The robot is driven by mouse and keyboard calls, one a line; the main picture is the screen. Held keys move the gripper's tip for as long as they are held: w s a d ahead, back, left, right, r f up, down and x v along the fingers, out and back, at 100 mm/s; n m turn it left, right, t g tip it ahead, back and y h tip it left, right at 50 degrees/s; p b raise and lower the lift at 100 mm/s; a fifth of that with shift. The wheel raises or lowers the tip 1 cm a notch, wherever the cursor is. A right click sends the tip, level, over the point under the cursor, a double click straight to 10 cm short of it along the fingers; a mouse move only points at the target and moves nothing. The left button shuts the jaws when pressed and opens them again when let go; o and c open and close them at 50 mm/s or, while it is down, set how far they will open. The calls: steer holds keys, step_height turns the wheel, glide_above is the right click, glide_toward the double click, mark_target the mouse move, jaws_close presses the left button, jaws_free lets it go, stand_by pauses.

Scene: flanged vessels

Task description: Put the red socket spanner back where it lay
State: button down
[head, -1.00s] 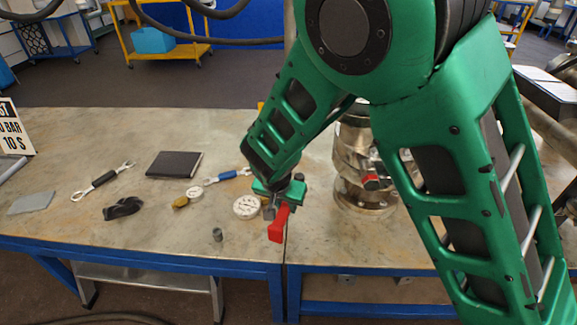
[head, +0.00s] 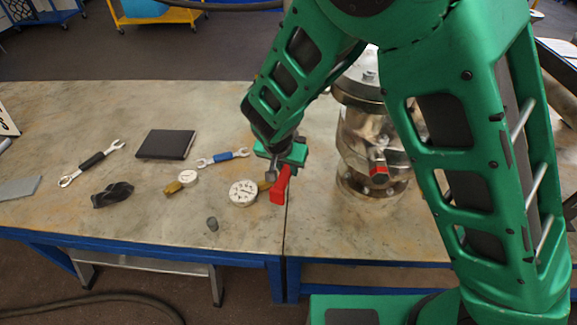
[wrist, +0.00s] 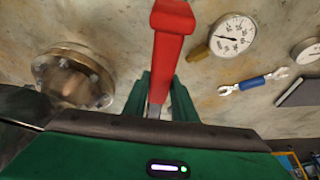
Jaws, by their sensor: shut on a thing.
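The red socket spanner (head: 280,186) is held in my gripper (head: 279,165), its red end hanging down and tilted. In the wrist view the red spanner (wrist: 172,45) sticks out from between the green jaws (wrist: 160,98), which are shut on it. In the head view it hangs near the seam between the two tabletops, just right of a large white gauge (head: 243,193). I cannot tell exactly how high above the table it is. Its upper part is hidden by the gripper.
A steel flanged vessel (head: 362,150) with a red-ended part stands right of the gripper. The front tabletop right of the seam is bare.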

mark_target(281, 181)
step_height(281, 181, down, 11)
stand_by(1.0)
steer(key=shift+s+a+f, duration=0.1)
steer(key=shift+f, duration=0.3)
stand_by(0.5)
steer(key=c, duration=1.4)
jaws_free()
steer(key=shift+o, duration=0.2)
steer(key=v, duration=1)
steer(key=shift+s+r, duration=0.15)
steer(key=shift+r, duration=0.2)
